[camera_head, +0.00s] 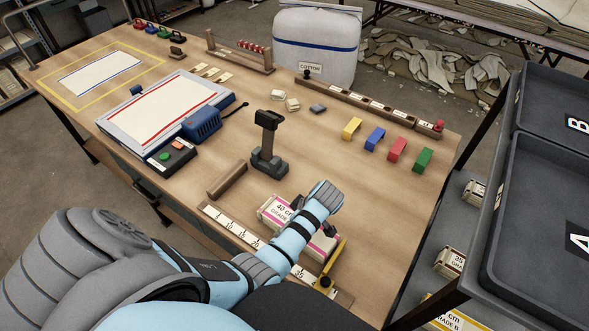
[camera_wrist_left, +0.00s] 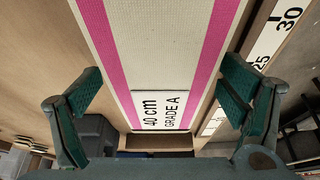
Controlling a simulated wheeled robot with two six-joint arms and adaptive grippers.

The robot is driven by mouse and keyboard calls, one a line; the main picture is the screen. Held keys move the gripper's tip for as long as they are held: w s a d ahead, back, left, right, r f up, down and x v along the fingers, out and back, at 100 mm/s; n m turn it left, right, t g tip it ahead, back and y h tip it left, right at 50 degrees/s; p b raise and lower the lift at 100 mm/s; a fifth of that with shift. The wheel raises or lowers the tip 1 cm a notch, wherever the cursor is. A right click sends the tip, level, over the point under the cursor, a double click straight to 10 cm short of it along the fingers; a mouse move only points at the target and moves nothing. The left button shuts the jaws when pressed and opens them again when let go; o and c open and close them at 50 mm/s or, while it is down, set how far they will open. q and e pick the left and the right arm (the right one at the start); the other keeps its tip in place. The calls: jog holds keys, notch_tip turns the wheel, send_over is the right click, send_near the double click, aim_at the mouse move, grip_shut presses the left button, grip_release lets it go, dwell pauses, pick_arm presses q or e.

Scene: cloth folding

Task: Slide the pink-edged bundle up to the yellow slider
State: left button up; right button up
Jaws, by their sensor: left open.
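The cream bundle with pink edges (camera_head: 276,216) lies beside the ruler strip (camera_head: 233,229) at the table's front. Its label reads 40 cm, grade A. My left arm crosses over it and hides its middle. The yellow slider (camera_head: 333,265) stands just right of the bundle's right end; whether they touch is hard to tell. My left gripper (camera_head: 326,230) is over the bundle's right part. In the left wrist view the left gripper (camera_wrist_left: 160,72) is open, with one finger on each side of the bundle (camera_wrist_left: 160,45). My right gripper is not in view.
A wooden block (camera_head: 228,181) lies left of the bundle, and a dark upright device (camera_head: 268,145) stands behind it. Coloured clips (camera_head: 375,138) stand in a row farther back. Black trays (camera_head: 545,215) are right of the table.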

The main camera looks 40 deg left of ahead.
pick_arm(q)
jog(key=shift+r, duration=0.1)
jog(key=v, duration=0.7)
jog(key=shift+d+r, duration=0.15)
dwell(0.3)
